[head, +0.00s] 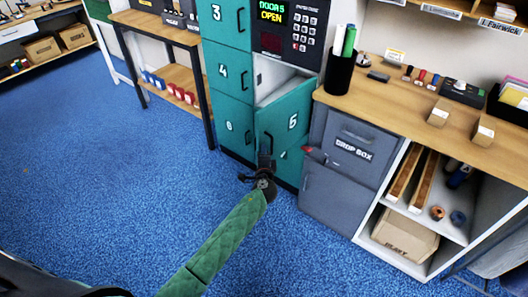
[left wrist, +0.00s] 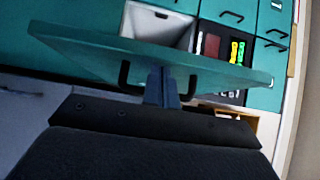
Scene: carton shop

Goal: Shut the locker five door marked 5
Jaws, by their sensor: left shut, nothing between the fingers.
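The teal locker door marked 5 (head: 292,112) stands open, swung outward from its compartment. The pale inside of the compartment (head: 272,84) shows above and behind it. The display (head: 271,12) above reads DOOR5 OPEN. My left gripper (head: 266,160) is shut and empty, in front of the door's lower left part, near its handle. I cannot tell whether it touches. In the left wrist view the door (left wrist: 215,65) lies across the picture just beyond the shut fingers (left wrist: 160,88), with dark handles beside them. My right gripper is not in view.
A grey drop box cabinet (head: 325,195) stands close on the right, with a red-tipped item near its top left. A wooden bench (head: 405,105) runs above it. Shut locker doors (head: 223,72) are on the left. The blue floor (head: 100,150) at left is clear.

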